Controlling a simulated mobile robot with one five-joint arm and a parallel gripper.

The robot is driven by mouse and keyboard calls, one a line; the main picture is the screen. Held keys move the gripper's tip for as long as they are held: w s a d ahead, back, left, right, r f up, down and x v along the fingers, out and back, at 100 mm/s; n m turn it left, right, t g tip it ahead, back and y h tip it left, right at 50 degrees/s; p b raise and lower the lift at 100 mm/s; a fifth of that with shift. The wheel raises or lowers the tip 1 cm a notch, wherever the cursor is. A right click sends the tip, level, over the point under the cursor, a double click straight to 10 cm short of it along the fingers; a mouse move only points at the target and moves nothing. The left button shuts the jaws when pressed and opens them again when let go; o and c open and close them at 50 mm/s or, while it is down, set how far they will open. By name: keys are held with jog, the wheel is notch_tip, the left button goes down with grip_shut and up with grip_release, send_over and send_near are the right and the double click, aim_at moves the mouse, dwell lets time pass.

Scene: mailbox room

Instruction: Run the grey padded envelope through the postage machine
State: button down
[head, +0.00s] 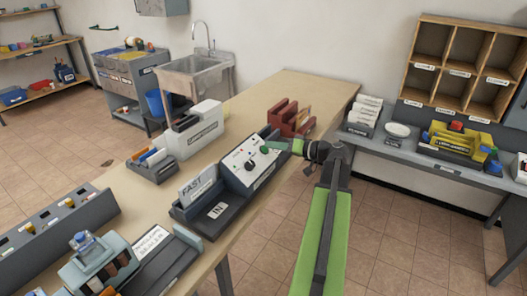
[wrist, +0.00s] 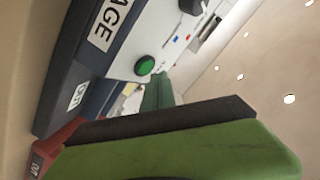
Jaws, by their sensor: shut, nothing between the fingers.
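The postage machine (head: 238,172) is a white-topped dark unit on the wooden table, with a round green button (head: 264,150) and dark knobs on its sloping face. Its dark IN tray (head: 230,222) is at the near end. A pale flat piece marked FAST (head: 198,185) stands upright along that tray; I cannot tell whether it is the grey padded envelope. My gripper (head: 296,147) is shut and empty, beside the machine's far right end. In the wrist view the green button (wrist: 145,65) is close to my green finger (wrist: 157,92); I cannot tell whether they touch.
A red-brown rack (head: 290,118) stands behind the machine. A white container (head: 195,130) and a small tray of cards (head: 153,165) stand to the left. A side counter (head: 388,143) with cubbyholes is at right. Tiled floor is open between table and counter.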

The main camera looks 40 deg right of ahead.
jog(key=shift+f, duration=0.1)
jog(key=shift+w+f+b, duration=0.25)
jog(key=shift+w+b, duration=0.05)
jog(key=shift+b, duration=0.05)
